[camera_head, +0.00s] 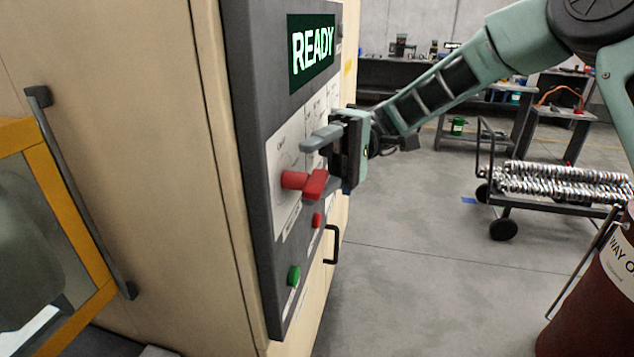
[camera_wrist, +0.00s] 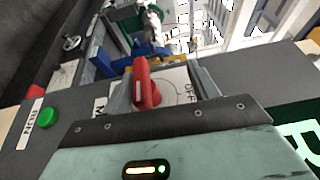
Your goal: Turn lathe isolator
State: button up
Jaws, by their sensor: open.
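The lathe's isolator is a red rotary handle (camera_head: 316,184) on a red hub (camera_head: 293,180), mounted on a pale plate on the lathe's dark control panel (camera_head: 257,130). In the wrist view the red handle (camera_wrist: 146,84) stands between my fingers, over a plate with "OFF" lettering. My gripper (camera_head: 322,160) is open at the panel, one finger above the handle and the other partly hidden behind it. In the wrist view my gripper (camera_wrist: 165,88) has a finger on each side of the handle. I cannot tell whether either finger touches it.
A lit READY screen (camera_head: 311,50) is above the isolator. A red button (camera_head: 316,220) and a green button (camera_head: 293,276) sit below it, with a dark door handle (camera_head: 332,244) beyond. A cart of metal parts (camera_head: 560,182) and a dark red barrel (camera_head: 590,300) stand right, with open floor between.

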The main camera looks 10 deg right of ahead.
jog(key=o, duration=0.9)
notch_tip(320, 180, up, 4)
jog(key=shift+w+a+r+b, duration=0.1)
jog(key=shift+r+b, duration=0.1)
jog(key=shift+b, duration=0.2)
jog(key=r, duration=0.3)
jog(key=shift+w+a+r, duration=0.1)
jog(key=shift+a+r, duration=0.1)
jog(key=shift+r, duration=0.55)
jog(key=t+h, duration=0.1)
jog(key=h, duration=0.1)
send_over(317, 176)
notch_tip(317, 176, down, 5)
jog(key=shift+r, duration=0.1)
jog(key=shift+p+v, duration=0.7)
jog(key=shift+v, duration=0.8)
jog(key=shift+c, duration=0.4)
jog(key=shift+d+r, duration=0.1)
jog(key=shift+d, duration=0.35)
jog(key=c, duration=0.9)
jog(key=shift+s+d+p+v, duration=0.1)
jog(key=shift+p+v, duration=1.5)
jog(key=shift+v, duration=1.1)
jog(key=shift+s+d+p+v, duration=0.15)
jog(key=shift+p+v, duration=1.5)
jog(key=shift+v, duration=1)
jog(key=shift+s+d+p+v, duration=0.1)
jog(key=shift+p+v, duration=1.5)
jog(key=shift+v, duration=1.1)
